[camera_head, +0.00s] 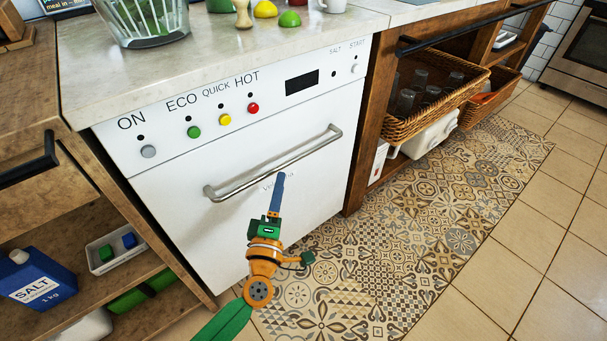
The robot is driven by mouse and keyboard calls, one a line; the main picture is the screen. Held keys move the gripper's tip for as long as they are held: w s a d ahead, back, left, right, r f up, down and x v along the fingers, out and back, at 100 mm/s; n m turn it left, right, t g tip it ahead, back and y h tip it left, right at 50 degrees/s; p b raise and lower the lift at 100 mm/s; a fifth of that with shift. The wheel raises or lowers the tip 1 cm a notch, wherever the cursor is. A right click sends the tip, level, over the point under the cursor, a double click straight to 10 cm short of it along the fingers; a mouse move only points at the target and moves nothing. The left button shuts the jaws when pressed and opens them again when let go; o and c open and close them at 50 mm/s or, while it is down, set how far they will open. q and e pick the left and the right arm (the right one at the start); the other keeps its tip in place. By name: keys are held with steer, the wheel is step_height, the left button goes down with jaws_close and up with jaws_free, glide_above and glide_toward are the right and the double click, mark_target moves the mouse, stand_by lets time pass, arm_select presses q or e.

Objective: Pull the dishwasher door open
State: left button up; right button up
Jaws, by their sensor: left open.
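The white dishwasher door (190,208) is closed and stands upright under the counter. Its silver bar handle (272,166) runs across the upper part of the door. The control panel (160,130) above has several coloured buttons and a dark display. My left gripper (278,183) comes up from the bottom with its blue fingers pointing towards the handle. The fingertips appear just below the bar, in front of the door; I cannot tell whether they touch it. The jaws are open and nothing shows between them. My right gripper is out of view.
A wooden shelf unit at the left holds a blue salt container (38,281) and a white tray (115,249). A wicker basket (425,115) with glasses sits in shelving at the right. The patterned rug (420,215) in front is clear. A glass bowl (145,20) stands on the counter.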

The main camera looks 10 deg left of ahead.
mark_target(282, 163)
arm_select(q)
steer(key=w, duration=0.2)
steer(key=w+r, duration=0.1)
steer(key=w, duration=0.1)
steer(key=w+a, duration=0.1)
steer(key=w, duration=0.1)
steer(key=shift+w+r+b, duration=0.15)
steer(key=shift+r+b, duration=0.1)
steer(key=shift+b, duration=0.1)
steer(key=shift+c, duration=0.2)
jaws_close()
stand_by(0.8)
